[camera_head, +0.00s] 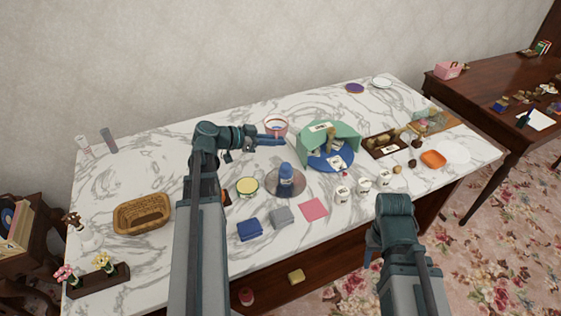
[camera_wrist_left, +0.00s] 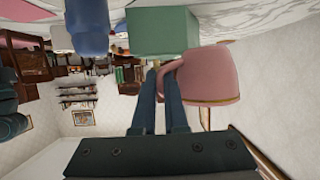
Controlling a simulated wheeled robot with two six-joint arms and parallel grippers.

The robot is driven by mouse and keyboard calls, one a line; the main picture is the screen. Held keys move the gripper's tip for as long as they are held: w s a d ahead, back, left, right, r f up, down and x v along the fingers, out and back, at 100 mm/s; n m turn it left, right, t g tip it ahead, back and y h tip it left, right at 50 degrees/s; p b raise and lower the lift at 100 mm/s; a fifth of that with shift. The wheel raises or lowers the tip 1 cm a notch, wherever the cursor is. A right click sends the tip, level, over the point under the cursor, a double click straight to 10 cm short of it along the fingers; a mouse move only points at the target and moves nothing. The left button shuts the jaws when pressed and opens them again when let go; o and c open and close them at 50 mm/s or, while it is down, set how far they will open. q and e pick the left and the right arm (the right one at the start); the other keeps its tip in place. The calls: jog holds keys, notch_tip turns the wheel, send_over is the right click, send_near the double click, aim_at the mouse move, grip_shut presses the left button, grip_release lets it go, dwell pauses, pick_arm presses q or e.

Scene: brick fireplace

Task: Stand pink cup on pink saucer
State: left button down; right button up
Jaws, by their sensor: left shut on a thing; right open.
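The pink cup (camera_head: 276,126) is at the back middle of the marble table, with its opening facing up in the head view. My left gripper (camera_head: 284,139) reaches it from the left and is shut on its handle. The left wrist view, which is upside down, shows the pink cup (camera_wrist_left: 212,75) beside the two fingers (camera_wrist_left: 165,75). No pink saucer shows clearly in the head view. My right gripper (camera_head: 372,247) is open and empty at the table's front edge.
A green stand (camera_head: 345,134) is close right of the cup. A blue object (camera_head: 286,173) stands on a round plate (camera_head: 271,188) in front. A yellow-topped bowl (camera_head: 247,186), folded cloths and a pink square (camera_head: 313,209) lie nearer. A wicker basket (camera_head: 142,215) is left; free marble lies behind it.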

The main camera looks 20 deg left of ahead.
pick_arm(q)
notch_tip(320, 180, down, 5)
jog(key=b, duration=0.3)
jog(key=shift+r, duration=0.2)
jog(key=shift+f+b, duration=0.1)
jog(key=shift+b, duration=0.25)
notch_tip(320, 180, down, 4)
jog(key=b, duration=0.3)
jog(key=shift+r, duration=0.25)
